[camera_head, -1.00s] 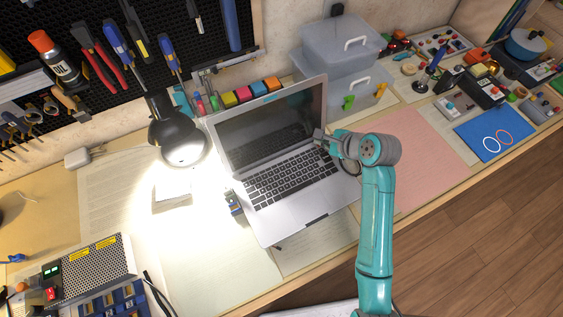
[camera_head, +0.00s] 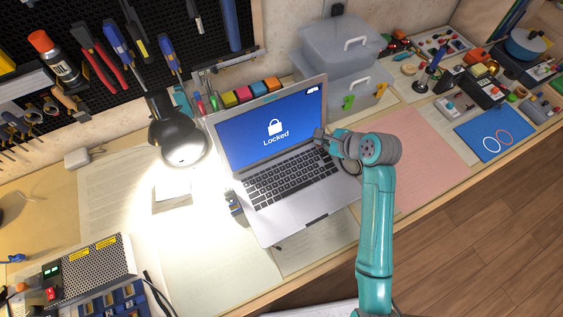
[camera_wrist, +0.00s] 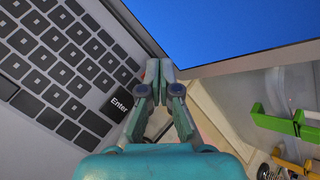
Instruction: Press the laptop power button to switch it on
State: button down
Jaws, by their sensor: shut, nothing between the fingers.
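The silver laptop (camera_head: 280,217) stands open on the desk. Its screen (camera_head: 272,128) is lit blue and shows a padlock with the word "Locked". My gripper (camera_head: 320,134) is at the right end of the keyboard, near the hinge. In the wrist view my gripper (camera_wrist: 152,72) is shut and empty, its fingertips over the top right corner of the laptop's keyboard deck (camera_wrist: 68,70), beside the blue screen (camera_wrist: 230,25). The fingers hide the power button, and I cannot tell whether they touch it.
A lit black desk lamp (camera_head: 178,135) stands left of the laptop. Clear plastic boxes (camera_head: 340,60) stand behind it on the right. A pink sheet (camera_head: 425,150) lies to the right. Green and orange clips (camera_wrist: 285,122) show in the wrist view.

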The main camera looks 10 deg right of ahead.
jog(key=shift+r, duration=0.35)
jog(key=shift+r, duration=0.15)
jog(key=shift+r, duration=2.85)
jog(key=shift+s+d, duration=0.1)
